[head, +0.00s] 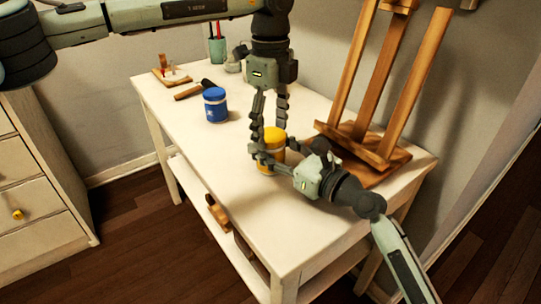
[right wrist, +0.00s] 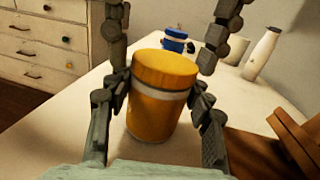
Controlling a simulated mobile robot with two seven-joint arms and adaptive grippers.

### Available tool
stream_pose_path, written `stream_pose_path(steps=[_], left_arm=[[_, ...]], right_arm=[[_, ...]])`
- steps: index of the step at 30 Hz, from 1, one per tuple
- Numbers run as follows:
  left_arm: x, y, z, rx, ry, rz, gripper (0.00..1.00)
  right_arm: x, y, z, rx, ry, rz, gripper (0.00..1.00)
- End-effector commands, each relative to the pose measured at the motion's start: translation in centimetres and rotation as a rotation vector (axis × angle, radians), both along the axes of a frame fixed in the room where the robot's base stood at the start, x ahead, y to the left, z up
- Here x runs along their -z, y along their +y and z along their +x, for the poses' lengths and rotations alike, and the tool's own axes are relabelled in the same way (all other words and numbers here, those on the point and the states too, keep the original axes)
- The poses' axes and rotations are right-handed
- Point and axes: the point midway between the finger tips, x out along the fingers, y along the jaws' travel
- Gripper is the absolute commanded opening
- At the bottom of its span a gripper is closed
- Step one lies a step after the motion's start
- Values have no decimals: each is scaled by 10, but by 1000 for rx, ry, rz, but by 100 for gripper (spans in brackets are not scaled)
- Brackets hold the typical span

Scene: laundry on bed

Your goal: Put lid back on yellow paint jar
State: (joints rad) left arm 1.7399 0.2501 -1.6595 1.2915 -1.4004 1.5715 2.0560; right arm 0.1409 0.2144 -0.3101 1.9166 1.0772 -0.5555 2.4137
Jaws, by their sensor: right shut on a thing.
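The yellow paint jar (head: 270,163) stands upright near the middle of the white table. My left gripper (head: 270,125) points down from above. Its fingers are apart and flank the lid in the right wrist view (right wrist: 168,50); no firm contact can be made out. The lid is partly hidden by a left finger in the head view.
A blue jar (head: 215,105) stands farther back on the white table (head: 160,105), beside a dark-handled brush (head: 190,93). A wooden easel (head: 365,145) stands close at the right. A green cup with brushes (head: 217,50) is at the back. The table's left front is clear.

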Motion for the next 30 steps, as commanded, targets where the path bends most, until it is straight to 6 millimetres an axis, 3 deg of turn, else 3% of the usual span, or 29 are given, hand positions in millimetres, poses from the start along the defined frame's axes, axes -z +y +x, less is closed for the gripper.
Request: stream_pose_path(steps=[1,9,14,17,30], left_arm=[[0,0,0,0,0,0,53],[0,0,0,0,1,1,19],[0,0,0,42,1,1,16],[1,0,0,187,2,1,16],[1,0,0,1292,2,-1,16]], right_arm=[[0,0,0,0,0,0,0],[0,0,0,0,0,0,0],[0,0,0,0,0,0,0],[0,0,0,0,0,0,0],[0,0,0,0,0,0,0]])
